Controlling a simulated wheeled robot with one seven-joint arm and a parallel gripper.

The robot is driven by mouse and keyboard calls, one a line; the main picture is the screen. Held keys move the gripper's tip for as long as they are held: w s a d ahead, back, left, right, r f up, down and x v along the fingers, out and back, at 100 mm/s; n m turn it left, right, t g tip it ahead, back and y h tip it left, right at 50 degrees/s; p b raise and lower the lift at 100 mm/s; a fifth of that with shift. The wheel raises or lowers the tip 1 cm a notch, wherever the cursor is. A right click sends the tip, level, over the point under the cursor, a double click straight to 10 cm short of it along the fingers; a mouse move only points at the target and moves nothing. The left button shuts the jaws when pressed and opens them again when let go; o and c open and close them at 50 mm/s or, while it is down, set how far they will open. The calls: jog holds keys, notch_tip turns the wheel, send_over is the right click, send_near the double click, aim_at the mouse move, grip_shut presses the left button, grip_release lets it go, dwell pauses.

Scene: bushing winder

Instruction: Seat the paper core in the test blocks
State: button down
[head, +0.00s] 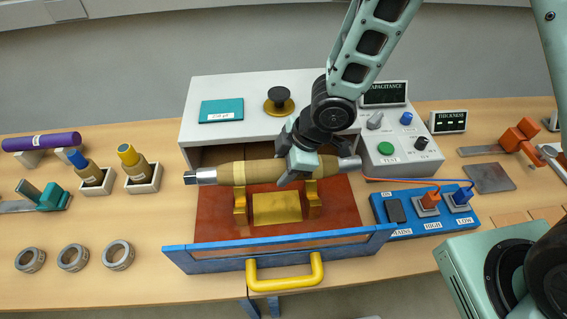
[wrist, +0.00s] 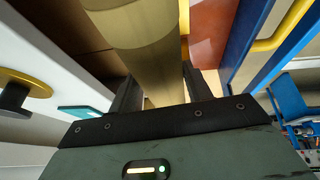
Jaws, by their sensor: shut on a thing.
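The paper core (head: 235,173) is a tan roll on a metal rod whose ends stick out left and right. My gripper (head: 297,165) is shut on it, right of its middle. In the wrist view the core (wrist: 140,40) runs between the two fingers (wrist: 158,90). The core lies level above the brass test blocks (head: 240,207), which stand in the open drawer (head: 210,227). I cannot tell whether the core touches the blocks. The right block (head: 313,200) is partly hidden under the core and gripper.
The drawer has a blue front and a yellow handle (head: 285,284). A white cabinet (head: 230,95) stands behind. The capacitance meter (head: 392,150) and a blue switch panel (head: 425,222) with cables are at the right.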

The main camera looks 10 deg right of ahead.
jog(key=shift+d+r, duration=0.1)
jog(key=shift+d, duration=0.05)
jog(key=shift+f, duration=0.2)
notch_tip(320, 180, down, 8)
jog(key=b, duration=0.7)
jog(key=shift+b, duration=0.35)
jog(key=shift+f+b, duration=0.3)
jog(key=shift+b, duration=0.05)
dwell(0.5)
jog(key=c, duration=0.7)
grip_release()
jog(key=shift+o, duration=0.6)
jog(key=shift+s, duration=0.1)
jog(key=shift+d, duration=0.1)
jog(key=p+v, duration=0.7)
jog(key=v, duration=1)
jog(key=shift+r, duration=0.2)
jog(key=shift+s+f, duration=0.1)
